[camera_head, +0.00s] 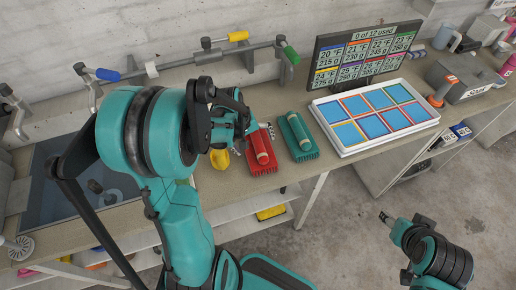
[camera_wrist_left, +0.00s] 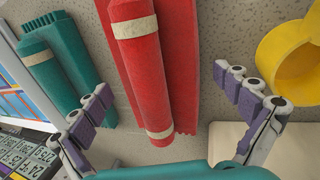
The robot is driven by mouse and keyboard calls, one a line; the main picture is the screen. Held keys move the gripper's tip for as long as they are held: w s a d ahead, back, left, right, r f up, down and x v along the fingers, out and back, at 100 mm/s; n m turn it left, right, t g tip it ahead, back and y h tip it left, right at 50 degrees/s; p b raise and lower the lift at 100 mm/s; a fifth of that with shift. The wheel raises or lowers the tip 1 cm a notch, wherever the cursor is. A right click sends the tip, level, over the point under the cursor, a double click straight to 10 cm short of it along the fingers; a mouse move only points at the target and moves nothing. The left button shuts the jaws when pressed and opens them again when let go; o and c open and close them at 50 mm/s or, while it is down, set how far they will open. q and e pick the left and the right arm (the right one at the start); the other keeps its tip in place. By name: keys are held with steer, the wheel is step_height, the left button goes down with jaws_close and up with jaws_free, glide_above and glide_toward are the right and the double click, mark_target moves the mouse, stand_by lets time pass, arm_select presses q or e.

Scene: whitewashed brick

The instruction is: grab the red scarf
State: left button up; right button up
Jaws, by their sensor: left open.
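The red scarf (camera_head: 263,157) lies rolled and folded on the bench, with pale bands around its roll. It also fills the upper middle of the left wrist view (camera_wrist_left: 160,65), between the two finger tips. My left gripper (camera_wrist_left: 165,108) is open and empty, with purple-padded fingers on either side of the scarf. In the head view my left gripper (camera_head: 240,125) is just left of and above the scarf, and my arm hides part of the bench. My right gripper (camera_head: 384,218) is over the floor at the lower right, small in view, and its opening is unclear.
A teal scarf (camera_head: 299,138) lies just right of the red one. A yellow mug-like object (camera_head: 220,159) stands close on its left. A white tray (camera_head: 349,150) with blue squares and a display board (camera_head: 362,54) stand farther right.

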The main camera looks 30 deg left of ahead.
arm_select(q)
steer(key=c, duration=1.7)
steer(key=shift+r, duration=0.1)
